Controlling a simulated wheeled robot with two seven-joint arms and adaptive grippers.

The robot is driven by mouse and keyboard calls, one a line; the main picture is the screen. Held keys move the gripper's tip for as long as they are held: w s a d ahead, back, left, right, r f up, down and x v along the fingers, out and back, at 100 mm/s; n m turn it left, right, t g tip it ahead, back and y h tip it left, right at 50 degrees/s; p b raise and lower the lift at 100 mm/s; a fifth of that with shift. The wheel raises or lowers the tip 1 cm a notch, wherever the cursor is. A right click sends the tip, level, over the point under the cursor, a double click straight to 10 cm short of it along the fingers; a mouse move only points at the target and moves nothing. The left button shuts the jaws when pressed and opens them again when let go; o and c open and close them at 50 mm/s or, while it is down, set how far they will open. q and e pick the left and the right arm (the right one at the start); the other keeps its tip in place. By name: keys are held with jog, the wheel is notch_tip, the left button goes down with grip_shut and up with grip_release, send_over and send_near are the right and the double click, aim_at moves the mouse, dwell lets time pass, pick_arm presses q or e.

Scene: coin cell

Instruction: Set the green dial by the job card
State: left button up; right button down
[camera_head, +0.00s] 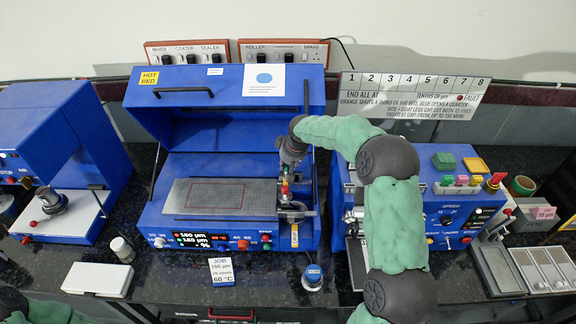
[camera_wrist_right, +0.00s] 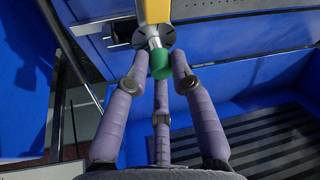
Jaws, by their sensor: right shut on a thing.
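The job card (camera_head: 221,270) stands in front of the coater with the hot bed (camera_head: 180,196); it reads 150 µm, 10 mm/s and 60 °C. The coater's display (camera_head: 207,240) appears to show 180 µm in red and 120 µm in green. My right gripper (camera_head: 285,178) reaches down over the right end of the bed. In the right wrist view its three purple fingers close around the green dial (camera_wrist_right: 160,64), below a yellow part (camera_wrist_right: 156,10). In the head view the gripper mostly hides the dial. Of my left arm only a piece shows at bottom left, without its gripper.
The coater's blue lid (camera_head: 220,95) is raised behind the bed. A notice (camera_head: 413,95) with a numbered scale hangs at the back. A white box (camera_head: 97,279) and a small jar (camera_head: 122,249) stand front left. Another blue machine (camera_head: 448,215) stands close on the right.

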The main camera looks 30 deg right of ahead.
jog(key=m+h+b, duration=0.1)
jog(key=m+b, duration=0.1)
jog(key=m, duration=0.1)
jog(key=shift+a+f+b, duration=0.1)
jog(key=shift+a+b, duration=0.05)
jog(key=shift+b, duration=0.15)
jog(key=shift+m+h+b, duration=0.6)
jog(key=shift+m+b, duration=0.4)
jog(key=shift+m, duration=0.4)
jog(key=shift+g, duration=0.3)
jog(key=c, duration=1.1)
grip_release()
jog(key=shift+r, duration=0.2)
jog(key=v, duration=1.2)
